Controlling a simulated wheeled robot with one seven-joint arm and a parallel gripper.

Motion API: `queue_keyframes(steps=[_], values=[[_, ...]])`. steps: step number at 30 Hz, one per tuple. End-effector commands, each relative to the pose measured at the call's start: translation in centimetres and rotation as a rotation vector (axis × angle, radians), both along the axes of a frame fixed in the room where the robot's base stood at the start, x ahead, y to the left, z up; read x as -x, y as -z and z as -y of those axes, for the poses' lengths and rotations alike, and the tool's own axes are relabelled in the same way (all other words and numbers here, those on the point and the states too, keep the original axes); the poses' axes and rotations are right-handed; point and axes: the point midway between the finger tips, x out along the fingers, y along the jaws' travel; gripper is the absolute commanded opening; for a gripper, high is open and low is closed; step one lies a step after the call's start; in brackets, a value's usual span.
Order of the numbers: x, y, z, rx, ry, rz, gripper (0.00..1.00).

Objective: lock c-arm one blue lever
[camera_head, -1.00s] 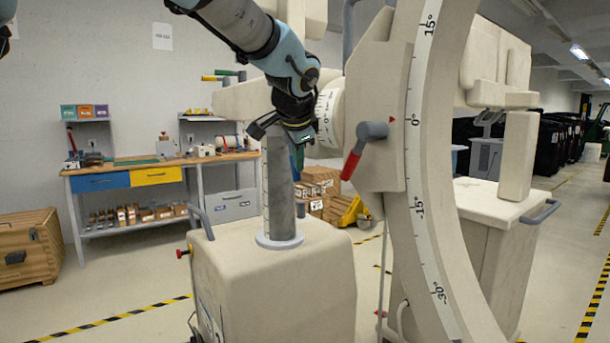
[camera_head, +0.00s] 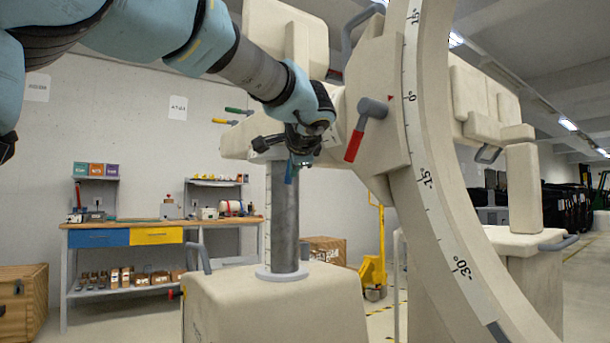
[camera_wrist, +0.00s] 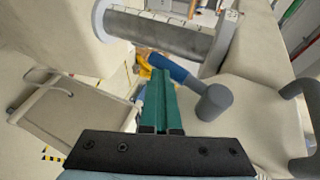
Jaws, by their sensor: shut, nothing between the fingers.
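The blue lever (camera_wrist: 172,68) shows in the wrist view, sticking out from a grey round hub (camera_wrist: 213,101) on the beige C-arm body, its free end near the grey column. My gripper (camera_wrist: 160,76) is shut and empty, its green fingers pressed together. The fingertips are just beside the blue lever; I cannot tell whether they touch it. In the head view, the blue lever (camera_head: 288,174) shows only as a small blue piece below my wrist, in front of the column. The hub is hidden there, and the fingers cannot be made out.
A red lever (camera_head: 354,146) hangs tilted from its hub on the C-arm's side. Green (camera_head: 238,111) and yellow (camera_head: 222,121) levers stick out at the far left. The grey column (camera_head: 285,215) stands close to my wrist. A workbench (camera_head: 160,226) stands behind.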

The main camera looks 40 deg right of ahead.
Motion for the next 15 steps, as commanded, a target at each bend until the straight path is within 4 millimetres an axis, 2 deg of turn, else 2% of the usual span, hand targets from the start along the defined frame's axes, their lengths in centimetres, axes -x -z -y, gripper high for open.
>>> queue_keyframes(steps=[1,5,15], values=[[-0.3,0.8,-0.1,0.0,-0.004,0.024,0.0],[-0.8,0.6,-0.1,0.005,-0.004,0.078,0.0],[-1.5,0.4,0.0,0.003,-0.004,0.071,0.0]])
